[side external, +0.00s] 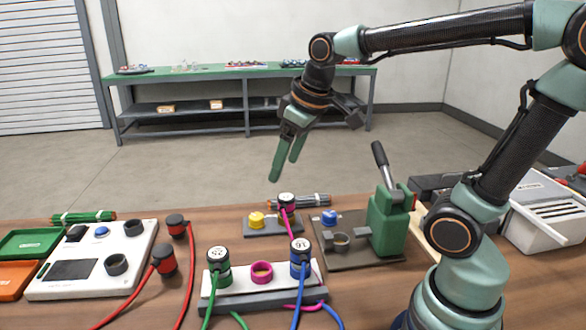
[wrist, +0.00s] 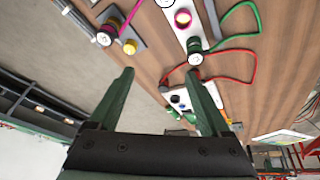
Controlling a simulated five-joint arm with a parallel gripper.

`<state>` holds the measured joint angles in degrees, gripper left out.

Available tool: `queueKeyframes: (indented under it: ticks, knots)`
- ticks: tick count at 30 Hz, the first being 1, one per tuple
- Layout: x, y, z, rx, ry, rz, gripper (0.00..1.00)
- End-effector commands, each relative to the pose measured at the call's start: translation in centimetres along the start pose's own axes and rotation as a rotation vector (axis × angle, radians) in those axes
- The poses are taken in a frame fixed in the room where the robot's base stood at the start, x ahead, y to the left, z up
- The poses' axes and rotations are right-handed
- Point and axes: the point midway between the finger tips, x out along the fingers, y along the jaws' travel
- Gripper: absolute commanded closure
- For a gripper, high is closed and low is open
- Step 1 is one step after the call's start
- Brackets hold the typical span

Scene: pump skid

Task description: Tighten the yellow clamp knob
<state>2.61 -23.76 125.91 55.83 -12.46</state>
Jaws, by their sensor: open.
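The yellow clamp knob (side external: 257,219) sits upright on a small grey block (side external: 272,231) at the middle of the bench. In the wrist view the yellow knob (wrist: 130,46) lies just beyond the tip of the left finger. My gripper (side external: 283,170) hangs above the bench, apart from the knob, with its fingers pointing down. In the wrist view my gripper (wrist: 160,75) has its two green fingers spread wide, with nothing between them.
A rail (side external: 262,297) with green, magenta and blue parts stands in front. A green lever press (side external: 388,220) is to the right, with a blue knob (side external: 329,217) on its plate. A white panel (side external: 92,262) and red cables are on the left.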

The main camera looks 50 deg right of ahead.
Motion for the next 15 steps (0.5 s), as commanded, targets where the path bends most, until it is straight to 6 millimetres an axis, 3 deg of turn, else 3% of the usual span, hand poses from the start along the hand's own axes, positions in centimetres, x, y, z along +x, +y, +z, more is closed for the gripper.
queueKeyframes:
  ticks: [8, 15]
  knots:
    - [3.2, 3.3, -5.4, -0.184, -0.121, -0.025, 0.18]
    - [8.0, 6.3, -8.7, -0.343, -0.213, -0.071, 0.18]
